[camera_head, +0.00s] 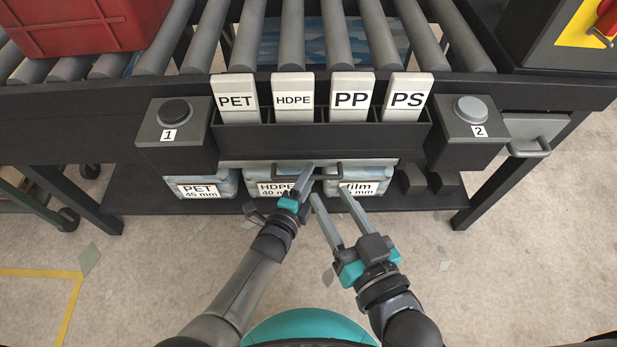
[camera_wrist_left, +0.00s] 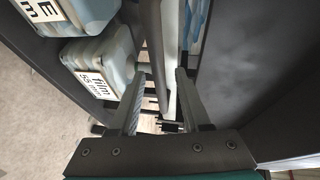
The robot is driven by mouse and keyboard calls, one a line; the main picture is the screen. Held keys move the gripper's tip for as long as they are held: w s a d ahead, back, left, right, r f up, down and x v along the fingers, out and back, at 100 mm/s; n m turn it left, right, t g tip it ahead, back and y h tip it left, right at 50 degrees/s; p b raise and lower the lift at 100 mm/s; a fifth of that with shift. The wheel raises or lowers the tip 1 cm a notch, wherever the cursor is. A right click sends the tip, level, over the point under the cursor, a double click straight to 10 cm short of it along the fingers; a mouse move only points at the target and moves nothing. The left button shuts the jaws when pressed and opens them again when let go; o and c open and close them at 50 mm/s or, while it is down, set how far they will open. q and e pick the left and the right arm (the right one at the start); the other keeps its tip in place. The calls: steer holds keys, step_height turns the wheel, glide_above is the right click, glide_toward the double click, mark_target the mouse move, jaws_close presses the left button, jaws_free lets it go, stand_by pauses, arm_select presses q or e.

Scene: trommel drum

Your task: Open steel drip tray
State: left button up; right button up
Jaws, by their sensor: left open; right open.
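The steel drip tray (camera_head: 235,163) shows as a thin pale front edge under the black card holder, with a dark bar handle (camera_head: 333,177) on its front. In the head view my left gripper (camera_head: 306,178) is at the left part of this handle and hides some of it. In the left wrist view its open fingers (camera_wrist_left: 160,105) stand on either side of a long bar; contact cannot be told. My right gripper (camera_head: 331,194) is open and empty, lower and to the right, its fingers pointing toward the shelf bins.
Bins labelled PET (camera_head: 200,188), HDPE (camera_head: 270,188) and film (camera_head: 364,188) stand on the lower shelf. Button boxes 1 (camera_head: 172,146) and 2 (camera_head: 470,143) flank the card holder (camera_head: 320,138). A grey drawer (camera_head: 530,128) is at the right. The floor in front is open.

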arm_select(q)
steer(key=shift+w+d, duration=0.15)
steer(key=shift+w, duration=0.1)
jaws_close()
stand_by(0.4)
stand_by(1.1)
